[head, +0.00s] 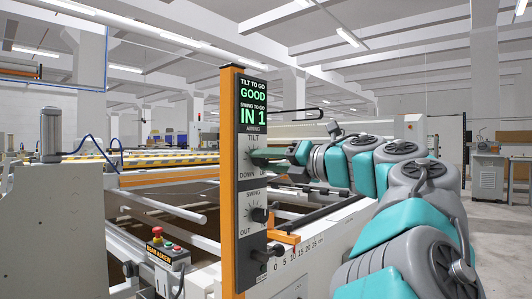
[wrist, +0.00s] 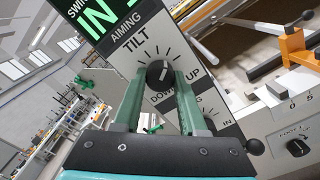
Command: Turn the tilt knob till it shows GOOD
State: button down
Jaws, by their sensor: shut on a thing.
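The tilt knob (wrist: 160,73) is a dark round dial under the label TILT, with DOWN and UP marked below it. My gripper (wrist: 158,88) is shut on it, one green finger on each side. In the head view my gripper (head: 268,154) reaches the knob from the right and hides most of it. The display (head: 254,101) above reads TILT TO GO GOOD and SWING TO GO IN 1, in green.
The swing knob (head: 259,215) sits lower on the same panel, with a black ball-ended lever (head: 269,253) below it. An orange post (head: 228,200) edges the panel. A control box with a red button (head: 158,232) stands at lower left. White machine rails lie behind.

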dwell(0.4)
jog(key=shift+c, duration=2.3)
grip_release()
jog(key=shift+d, duration=0.1)
jog(key=v, duration=0.7)
jog(key=shift+s+d, duration=0.25)
jog(key=shift+r, duration=0.1)
